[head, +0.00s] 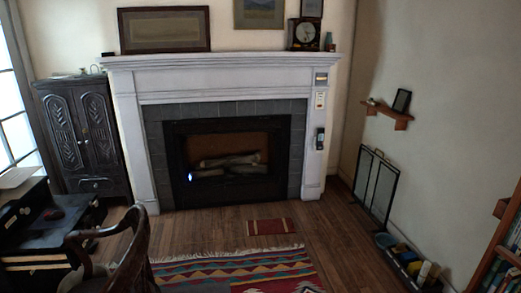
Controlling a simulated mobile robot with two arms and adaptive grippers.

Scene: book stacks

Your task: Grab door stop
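I cannot pick out a door stop for certain in the head view. Several small items stand in a low dark tray (397,262) on the floor along the right wall, among them a yellowish one (403,251) and a whitish upright one (424,271). They are too small to identify. Neither of my grippers is in view.
A white fireplace (130,130) fills the back wall. A dark cabinet (88,135) stands left, with a wooden chair (130,252) and desk in front. A fire screen (376,187) leans at right, near a bookshelf (498,245).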

